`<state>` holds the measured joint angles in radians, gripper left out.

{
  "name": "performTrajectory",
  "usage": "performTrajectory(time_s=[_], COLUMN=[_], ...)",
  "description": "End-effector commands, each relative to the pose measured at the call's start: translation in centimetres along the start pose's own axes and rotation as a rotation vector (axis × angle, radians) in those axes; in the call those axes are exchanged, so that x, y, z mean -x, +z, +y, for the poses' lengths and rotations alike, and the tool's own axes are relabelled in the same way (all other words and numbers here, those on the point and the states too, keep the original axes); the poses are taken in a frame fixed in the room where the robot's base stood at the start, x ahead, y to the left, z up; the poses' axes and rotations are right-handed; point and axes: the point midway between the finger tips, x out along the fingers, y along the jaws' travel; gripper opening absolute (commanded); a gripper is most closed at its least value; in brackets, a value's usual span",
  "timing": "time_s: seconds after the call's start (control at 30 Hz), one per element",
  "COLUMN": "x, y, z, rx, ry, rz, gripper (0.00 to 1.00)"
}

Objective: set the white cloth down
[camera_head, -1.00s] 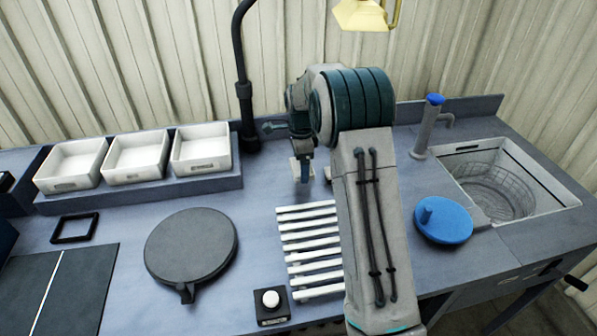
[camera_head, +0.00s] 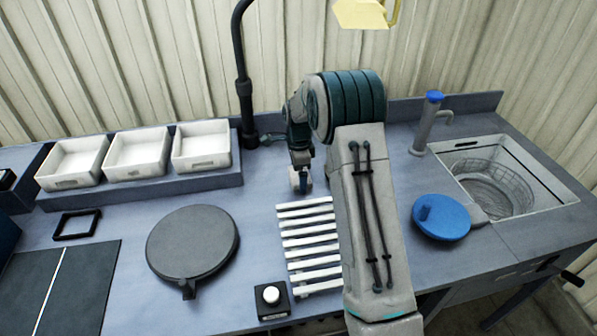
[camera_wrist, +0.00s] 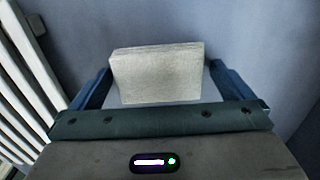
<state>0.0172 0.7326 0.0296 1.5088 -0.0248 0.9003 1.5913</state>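The white cloth (camera_wrist: 157,75) is a folded, pale block in the middle of the wrist view. It sits between the two blue fingers of my gripper (camera_wrist: 160,85), one at each side edge. My gripper looks shut on it, with only a thin strip showing at the right edge. In the head view my gripper (camera_head: 301,181) points down, low over the bench behind the white slats, with a bit of the cloth (camera_head: 295,179) showing. I cannot tell whether the cloth touches the bench. My arm hides the area to its right.
White slats (camera_head: 308,247) lie in front of my gripper. A round dark plate (camera_head: 192,242) and a black box with a white button (camera_head: 271,297) are nearby. Three white bins (camera_head: 137,153) stand back left. A blue disc (camera_head: 441,216) and a sink basket (camera_head: 490,185) are right. Bench behind the plate is clear.

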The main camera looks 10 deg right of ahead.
Motion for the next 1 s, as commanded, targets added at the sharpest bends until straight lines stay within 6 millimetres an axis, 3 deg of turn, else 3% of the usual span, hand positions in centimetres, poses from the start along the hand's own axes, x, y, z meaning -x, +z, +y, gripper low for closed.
performTrajectory(time_s=[0.27, 0.7, 1.0], x=[1.4, 10.3, 13.3], y=[0.0, 0.0, 0.0], z=[-0.1, -0.1, 0.9], rx=[0.000, 0.000, 0.045], ry=[-0.002, -0.002, -0.011], rz=[0.001, 0.000, 0.000], gripper=[1.00, 1.00, 1.00])
